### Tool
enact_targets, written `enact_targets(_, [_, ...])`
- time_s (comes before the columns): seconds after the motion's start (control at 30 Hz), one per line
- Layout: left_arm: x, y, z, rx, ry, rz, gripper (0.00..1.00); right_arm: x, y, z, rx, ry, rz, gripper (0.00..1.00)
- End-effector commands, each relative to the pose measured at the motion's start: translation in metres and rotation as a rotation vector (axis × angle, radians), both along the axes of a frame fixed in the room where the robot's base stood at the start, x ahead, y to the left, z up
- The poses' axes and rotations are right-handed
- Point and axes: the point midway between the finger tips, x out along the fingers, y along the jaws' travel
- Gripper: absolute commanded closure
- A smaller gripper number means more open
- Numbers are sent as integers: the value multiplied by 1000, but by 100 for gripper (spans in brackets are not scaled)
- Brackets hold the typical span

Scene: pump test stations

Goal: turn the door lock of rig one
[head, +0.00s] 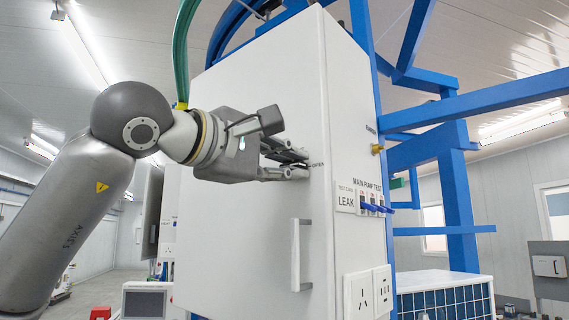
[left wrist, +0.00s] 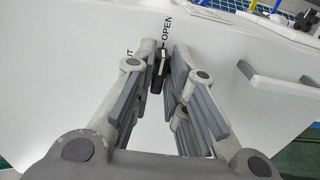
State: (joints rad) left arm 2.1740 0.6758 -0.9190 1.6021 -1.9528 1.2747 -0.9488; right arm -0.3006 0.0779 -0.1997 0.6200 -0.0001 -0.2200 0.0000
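The door of the white cabinet (head: 250,215) fills the middle of the head view. Its door lock is mostly hidden there behind my left gripper (head: 300,165), which reaches in from the left to the door's right edge. In the left wrist view the lock (left wrist: 160,72) is a small dark lever between the fingertips of my left gripper (left wrist: 163,58). The fingers are close together around the lever and seem to touch it. The word OPEN (left wrist: 167,30) is printed just beyond the lever, and letters ending in UT (left wrist: 130,52) are to its left. My right gripper is not in view.
A door handle (head: 300,255) sits below the lock. Sockets (head: 367,292), a LEAK card (head: 346,198) and blue switches (head: 373,206) are on the cabinet's right side. A blue frame (head: 460,200) stands behind it, and a green hose (head: 182,50) hangs above my wrist.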

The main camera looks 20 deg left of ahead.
Motion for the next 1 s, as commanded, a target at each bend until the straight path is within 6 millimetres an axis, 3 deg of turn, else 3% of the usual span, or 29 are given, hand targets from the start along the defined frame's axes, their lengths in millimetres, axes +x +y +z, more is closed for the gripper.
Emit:
enact_targets(0.1, [0,0,0,-1,1,0,69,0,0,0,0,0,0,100])
enact_targets(0.47, [-3,2,1,-2,0,0,69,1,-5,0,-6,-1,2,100])
enact_targets(0.57, [-14,7,1,-4,-2,1,69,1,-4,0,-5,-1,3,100])
enact_targets(1.0, [-93,40,1,-3,-1,1,69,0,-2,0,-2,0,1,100])
